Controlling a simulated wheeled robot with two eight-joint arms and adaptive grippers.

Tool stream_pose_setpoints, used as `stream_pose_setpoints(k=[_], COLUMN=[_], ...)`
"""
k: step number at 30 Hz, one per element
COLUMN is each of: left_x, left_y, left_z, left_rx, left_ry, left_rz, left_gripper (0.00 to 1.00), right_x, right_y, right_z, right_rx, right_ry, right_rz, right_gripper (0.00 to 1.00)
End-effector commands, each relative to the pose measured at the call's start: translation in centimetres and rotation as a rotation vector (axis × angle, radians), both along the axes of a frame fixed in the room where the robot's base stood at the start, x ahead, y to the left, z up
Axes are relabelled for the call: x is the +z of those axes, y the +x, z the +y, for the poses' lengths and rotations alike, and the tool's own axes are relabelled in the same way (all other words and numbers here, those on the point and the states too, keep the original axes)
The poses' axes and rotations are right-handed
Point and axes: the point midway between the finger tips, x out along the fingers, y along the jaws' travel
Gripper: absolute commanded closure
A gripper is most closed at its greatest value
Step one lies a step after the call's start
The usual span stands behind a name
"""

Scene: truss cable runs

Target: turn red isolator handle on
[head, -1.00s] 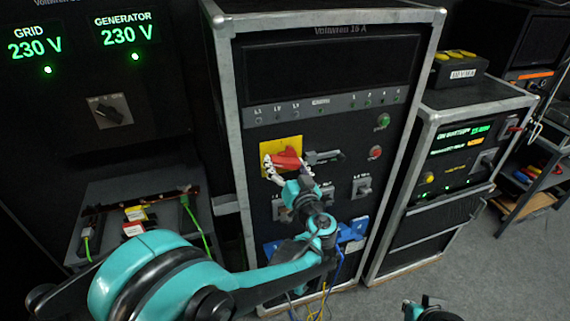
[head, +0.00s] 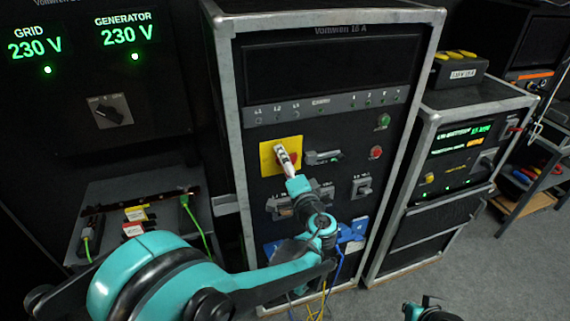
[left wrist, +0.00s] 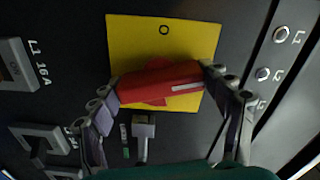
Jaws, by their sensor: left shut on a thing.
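The red isolator handle (left wrist: 160,84) sits on a yellow plate (left wrist: 130,38) marked "0" at one edge. In the wrist view it lies crosswise, with panel lettering turned sideways, so it stands roughly upright on the panel. My left gripper (left wrist: 160,78) is shut on it, one finger at each end. In the head view my left gripper (head: 284,155) is in front of the yellow plate (head: 267,160) and hides most of the handle; a little red shows beside the fingers. My right gripper is not in view; only a bit of arm shows at bottom right.
A black lever (head: 323,157) is close to the right of the plate. Green (head: 383,121) and red (head: 375,153) buttons are further right. Grey breakers (head: 361,187) and blue sockets (head: 353,231) are lower. Another rack (head: 455,150) stands at right, with open floor before it.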

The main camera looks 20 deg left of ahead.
Motion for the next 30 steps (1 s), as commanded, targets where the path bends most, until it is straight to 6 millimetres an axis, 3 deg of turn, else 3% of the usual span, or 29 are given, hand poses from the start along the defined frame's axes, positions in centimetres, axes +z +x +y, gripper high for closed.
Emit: stream_pose_setpoints(k=[12,30], left_x=[-0.02,-0.02], left_y=[0.00,0.00], left_z=[0.00,0.00], left_rx=[0.000,0.000], left_ry=[0.206,0.259], left_rz=[0.139,0.175], left_gripper=[0.52,0.51], right_x=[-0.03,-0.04], right_y=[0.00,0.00], right_z=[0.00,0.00], right_rx=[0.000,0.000], right_ry=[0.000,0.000], right_rz=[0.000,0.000], right_gripper=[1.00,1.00])
